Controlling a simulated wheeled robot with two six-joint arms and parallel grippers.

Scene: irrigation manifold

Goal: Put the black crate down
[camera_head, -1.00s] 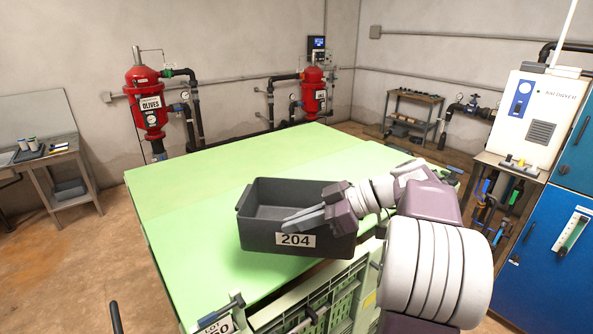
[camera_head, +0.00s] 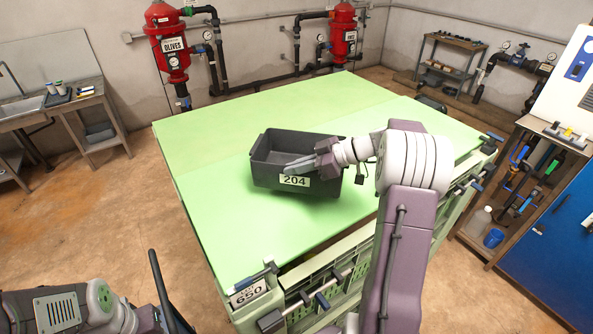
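The black crate (camera_head: 268,180), an open grey-black bin with a white label reading 204, is upright over the green tabletop (camera_head: 220,225), back from its front edge. Whether its bottom touches the tabletop is hard to tell. My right gripper (camera_head: 300,164) reaches in from the right, with its grey fingers along the crate's front rim above the label. The fingers look shut on that wall. My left arm shows at the lower left; its purple wrist end (camera_head: 147,318) is partly behind a black bar, and its fingers do not show clearly.
The tabletop around the crate is mostly clear. Clamps and a sign reading 650 (camera_head: 248,292) are at its front corner. Red filter tanks (camera_head: 170,45) stand behind it. A tool bench (camera_head: 530,170) and blue cabinet (camera_head: 555,235) are at the right.

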